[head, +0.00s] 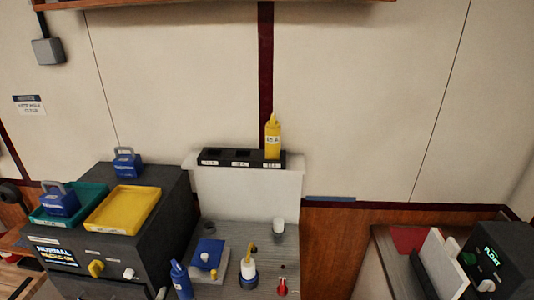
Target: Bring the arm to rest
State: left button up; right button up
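Neither of my grippers shows in the head view, and no arm of mine can be made out with certainty. The task names no object apart from the arm. The view takes in a wall with a grey cabinet (150,243) at the left, a grey worktop (222,283) in the middle and a second bench at the right.
A green tray (93,200) with a blue padlock-like block (60,203) and a yellow tray (123,208) sit on the cabinet. A yellow bottle (273,140) stands in a black rack (228,158). A blue bottle (181,280) and a black panel box (500,262) are lower.

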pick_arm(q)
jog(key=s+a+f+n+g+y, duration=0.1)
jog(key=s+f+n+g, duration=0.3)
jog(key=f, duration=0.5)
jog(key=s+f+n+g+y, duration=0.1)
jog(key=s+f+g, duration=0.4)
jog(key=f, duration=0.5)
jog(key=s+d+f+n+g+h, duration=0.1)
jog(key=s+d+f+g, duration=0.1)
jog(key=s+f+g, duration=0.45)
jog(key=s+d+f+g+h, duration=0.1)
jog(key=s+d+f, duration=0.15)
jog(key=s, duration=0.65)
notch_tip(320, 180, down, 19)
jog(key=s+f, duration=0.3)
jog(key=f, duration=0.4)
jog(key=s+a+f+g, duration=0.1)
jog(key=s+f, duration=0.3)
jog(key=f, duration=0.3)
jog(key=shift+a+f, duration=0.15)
